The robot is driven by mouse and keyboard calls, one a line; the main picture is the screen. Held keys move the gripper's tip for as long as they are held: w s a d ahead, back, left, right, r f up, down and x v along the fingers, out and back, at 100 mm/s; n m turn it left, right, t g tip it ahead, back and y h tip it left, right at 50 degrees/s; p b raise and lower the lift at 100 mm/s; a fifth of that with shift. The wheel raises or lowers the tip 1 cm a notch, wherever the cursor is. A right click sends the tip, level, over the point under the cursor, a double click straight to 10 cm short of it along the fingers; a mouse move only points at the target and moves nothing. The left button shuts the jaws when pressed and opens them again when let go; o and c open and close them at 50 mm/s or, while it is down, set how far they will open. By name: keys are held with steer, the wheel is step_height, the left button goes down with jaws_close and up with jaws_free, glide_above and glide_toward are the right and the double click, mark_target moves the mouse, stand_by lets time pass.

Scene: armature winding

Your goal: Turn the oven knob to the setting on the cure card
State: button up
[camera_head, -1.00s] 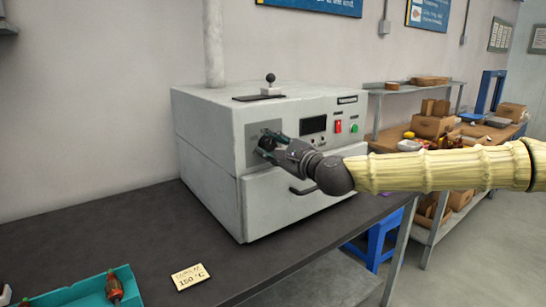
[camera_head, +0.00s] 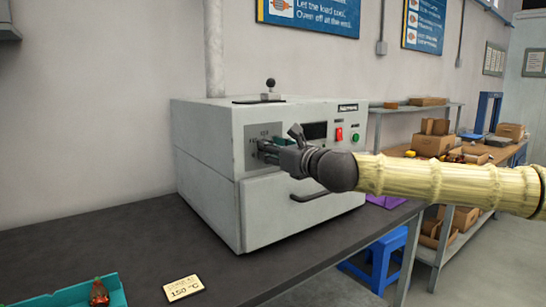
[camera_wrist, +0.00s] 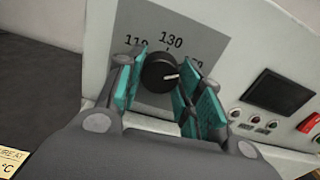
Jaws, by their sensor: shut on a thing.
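The oven (camera_head: 210,150) stands on the dark bench. Its round black knob (camera_wrist: 158,72) sits on a grey dial plate (camera_wrist: 186,38). The labels 110 and 130 show; another at the right is partly covered by a finger, with only its end readable. In the head view my gripper (camera_head: 268,150) covers the knob. The cure card (camera_head: 183,288) on the bench reads 150 °C.
A red switch (camera_head: 339,134) and a green button (camera_head: 355,138) are right of the dark display (camera_head: 316,130). The door handle (camera_head: 308,196) is below my gripper. A teal tray (camera_head: 60,295) lies at front left.

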steer(key=shift+d+m, duration=0.1)
steer(key=shift+m, duration=0.3)
steer(key=shift+c, duration=0.2)
steer(key=o, duration=1.1)
steer(key=shift+c, duration=0.2)
steer(key=v, duration=1.2)
